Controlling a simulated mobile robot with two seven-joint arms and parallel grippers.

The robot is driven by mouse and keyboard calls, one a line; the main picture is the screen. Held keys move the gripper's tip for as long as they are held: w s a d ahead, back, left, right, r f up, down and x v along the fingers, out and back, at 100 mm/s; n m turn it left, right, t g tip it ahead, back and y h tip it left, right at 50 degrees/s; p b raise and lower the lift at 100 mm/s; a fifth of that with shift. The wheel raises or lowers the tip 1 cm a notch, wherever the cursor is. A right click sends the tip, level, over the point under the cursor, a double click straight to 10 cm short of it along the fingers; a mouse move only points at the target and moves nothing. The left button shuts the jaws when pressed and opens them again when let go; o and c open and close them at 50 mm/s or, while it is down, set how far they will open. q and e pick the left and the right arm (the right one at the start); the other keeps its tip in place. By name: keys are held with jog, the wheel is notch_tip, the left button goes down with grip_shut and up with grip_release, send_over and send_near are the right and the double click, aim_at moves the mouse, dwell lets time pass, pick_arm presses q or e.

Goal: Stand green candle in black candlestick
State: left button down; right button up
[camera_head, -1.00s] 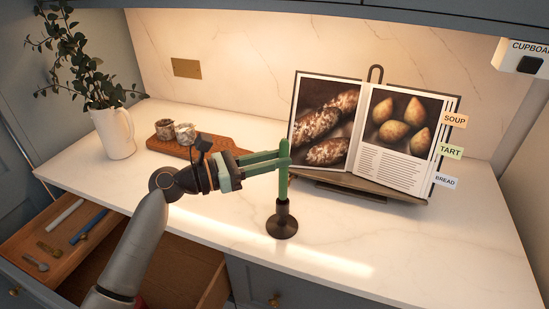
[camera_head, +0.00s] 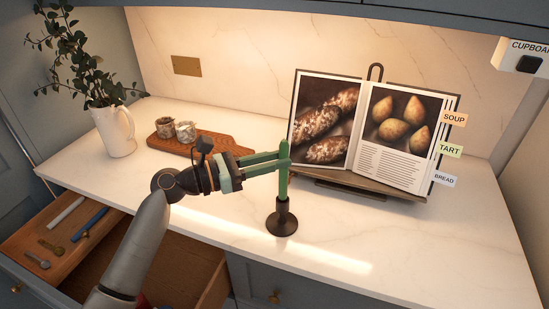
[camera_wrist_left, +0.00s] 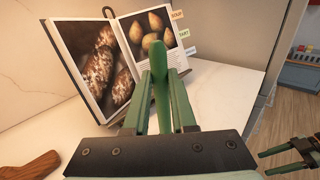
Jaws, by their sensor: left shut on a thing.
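The green candle (camera_head: 283,183) stands upright in the head view, its lower end at the mouth of the black candlestick (camera_head: 282,222). The candlestick stands upright on the counter. How deep the candle sits in the socket is hidden. My left gripper (camera_head: 284,158) is shut on the candle's upper part, coming in level from the left. In the left wrist view the candle (camera_wrist_left: 161,88) is between the green fingers, and the candlestick is hidden. My right gripper (camera_wrist_left: 285,158) shows at the lower right of that view, its fingers apart and empty, away from the candle.
An open cookbook on a stand (camera_head: 370,185) is close behind the candle. A wooden board (camera_head: 215,148) with two jars and a white jug (camera_head: 115,132) of leaves are at the left. An open drawer (camera_head: 60,240) holds several small items. The counter's right front is clear.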

pick_arm(q)
jog(key=shift+f+b, duration=0.65)
jog(key=shift+f, duration=0.95)
jog(key=c, duration=0.7)
grip_release()
jog(key=shift+o, duration=0.2)
jog(key=b+v, duration=0.1)
jog(key=v, duration=1.1)
jog(key=shift+a+b, duration=0.2)
jog(key=shift+b, duration=0.15)
jog(key=shift+s+f, duration=0.15)
jog(key=shift+s, duration=0.05)
